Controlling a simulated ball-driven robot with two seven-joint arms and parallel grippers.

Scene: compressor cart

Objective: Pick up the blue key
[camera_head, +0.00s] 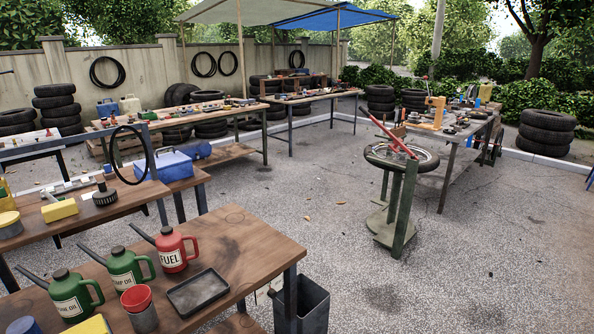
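I cannot make out a blue key in the head view. Small items lie on the far workbench (180,118), on the back bench (325,93) and on the right workbench (455,128), but they are too small to tell apart. Neither of my grippers shows in this view.
The near table (240,245) holds a red fuel can (175,250), green oil cans (125,270) and a black tray (198,292). A blue toolbox (163,167) sits behind. A tyre stand (398,205) stands mid-yard. Tyres (546,127) are stacked at right. Gravel (480,260) at front right is open.

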